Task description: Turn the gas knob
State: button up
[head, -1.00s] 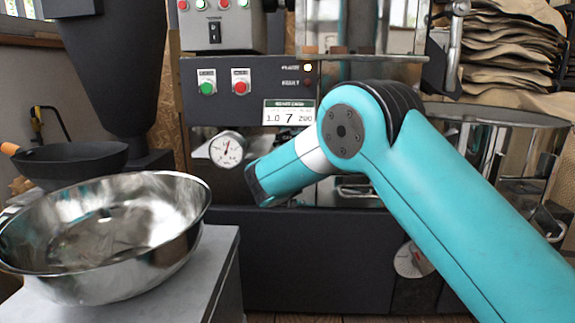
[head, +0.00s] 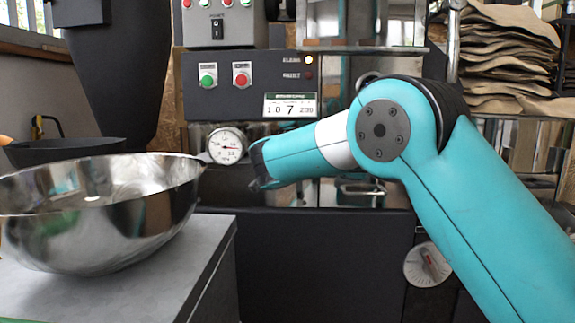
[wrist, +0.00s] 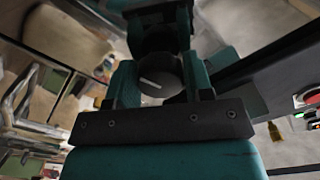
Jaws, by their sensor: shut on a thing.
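The gas knob (wrist: 152,90) is a dark round knob with a white line on its face, seen in the wrist view. My gripper (wrist: 160,78) is shut on it, with one teal finger on each side. The white line lies slanted across the face. In the head view my teal arm covers the knob and the gripper tips. A round white gauge (head: 227,147) on the roaster shows left of my wrist, its needle pointing about right.
A shiny metal bowl (head: 95,222) stands on a grey counter (head: 190,262) at the left. A dark control panel (head: 232,100) with green and red buttons is above the gauge. A white dial (head: 427,265) sits low on the roaster front, right of centre.

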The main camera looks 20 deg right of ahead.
jog(key=m+b, duration=0.3)
jog(key=m, duration=0.1)
jog(key=shift+f, duration=0.2)
jog(key=shift+r+m+b, duration=0.15)
jog(key=shift+m+b, duration=0.75)
jog(key=shift+r, duration=0.1)
jog(key=o, duration=0.9)
jog(key=shift+p+v, duration=2.4)
jog(key=shift+v, duration=6.35)
